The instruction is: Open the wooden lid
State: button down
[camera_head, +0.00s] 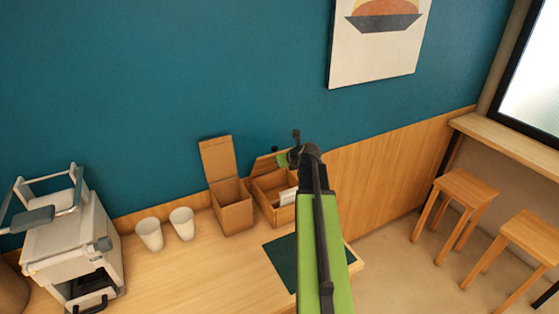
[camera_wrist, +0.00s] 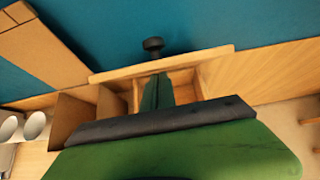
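The wooden lid (camera_head: 264,164) is raised and tilted up at the back of a wooden box (camera_head: 268,208) with compartments. In the wrist view the lid (camera_wrist: 200,60) shows nearly edge-on, with a dark round knob (camera_wrist: 153,44) on its far side. My green and black gripper (camera_head: 289,158) is at the right part of the raised lid. In the wrist view a narrow green finger (camera_wrist: 157,92) reaches up to the lid's underside and seems to touch it. My gripper and arm hide part of the lid and box, and the gap between the fingers is unclear.
A tall open brown box (camera_head: 232,207) stands just left of the wooden box. Two white cups (camera_head: 149,234) (camera_head: 181,223) and a white machine (camera_head: 70,250) are further left. A dark green mat (camera_head: 282,263) lies in front. The teal wall is close behind.

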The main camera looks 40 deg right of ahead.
aim_at(277, 148)
jog(key=shift+w+d+r+p, duration=0.25)
jog(key=shift+w+r+p, duration=0.15)
jog(key=shift+w+r, duration=0.15)
jog(key=shift+w+d+r+p, duration=0.25)
jog(key=shift+w+r+p, duration=0.1)
jog(key=shift+w+r, duration=0.2)
jog(key=shift+w+d+r+p, duration=0.15)
jog(key=shift+w+d+p, duration=0.05)
jog(key=shift+w, duration=0.25)
jog(key=shift+w+d+r+p, duration=0.15)
jog(key=shift+w+p, duration=0.05)
jog(key=shift+w, duration=0.2)
